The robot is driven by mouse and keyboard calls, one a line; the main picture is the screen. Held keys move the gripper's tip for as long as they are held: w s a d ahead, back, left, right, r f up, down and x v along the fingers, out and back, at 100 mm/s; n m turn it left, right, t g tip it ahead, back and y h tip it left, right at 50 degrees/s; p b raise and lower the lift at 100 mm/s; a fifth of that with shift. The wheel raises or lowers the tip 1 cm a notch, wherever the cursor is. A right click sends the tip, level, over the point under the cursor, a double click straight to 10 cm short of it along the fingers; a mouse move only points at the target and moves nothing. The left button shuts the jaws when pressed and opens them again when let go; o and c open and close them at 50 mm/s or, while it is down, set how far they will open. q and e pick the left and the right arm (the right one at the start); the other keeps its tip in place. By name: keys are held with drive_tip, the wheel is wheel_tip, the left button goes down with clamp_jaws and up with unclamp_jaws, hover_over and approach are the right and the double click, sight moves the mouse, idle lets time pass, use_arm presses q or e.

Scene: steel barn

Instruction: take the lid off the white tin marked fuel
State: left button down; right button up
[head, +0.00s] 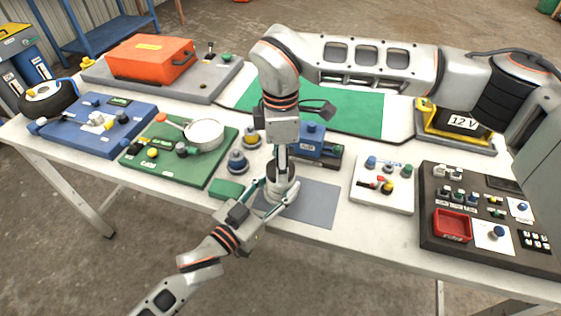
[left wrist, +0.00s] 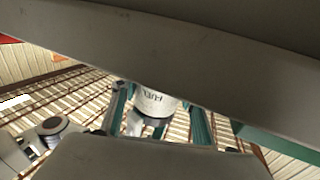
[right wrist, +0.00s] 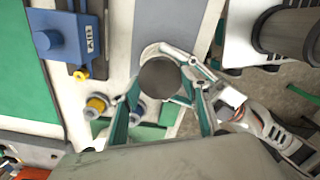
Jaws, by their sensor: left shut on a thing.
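The white tin (head: 283,192) marked FUEL stands upright on a grey mat (head: 312,203) on the table. Its lettering shows in the left wrist view (left wrist: 152,101). My left gripper (head: 273,190) is shut on the tin, its fingers on either side of it, coming from the front left. The dark round lid (right wrist: 160,78) tops the tin, seen from above in the right wrist view. My right gripper (right wrist: 161,88) points down over it and is open, with its fingers on either side of the lid. Whether they touch the lid cannot be told.
A blue device (head: 311,140) stands close behind the tin. Round blue-grey (head: 237,161) and yellow (head: 251,137) pieces stand to its left, near a green block (head: 230,189). A white board with knobs (head: 384,184) is to the right. The mat's right part is bare.

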drive_tip(key=n, duration=1.1)
drive_tip(key=shift+r, duration=0.1)
drive_tip(key=n, duration=0.5)
drive_tip(key=shift+n, duration=0.4)
drive_tip(key=n, duration=2.1)
drive_tip(key=shift+n, duration=0.4)
drive_tip(key=n, duration=0.4)
drive_tip(key=shift+n, duration=0.3)
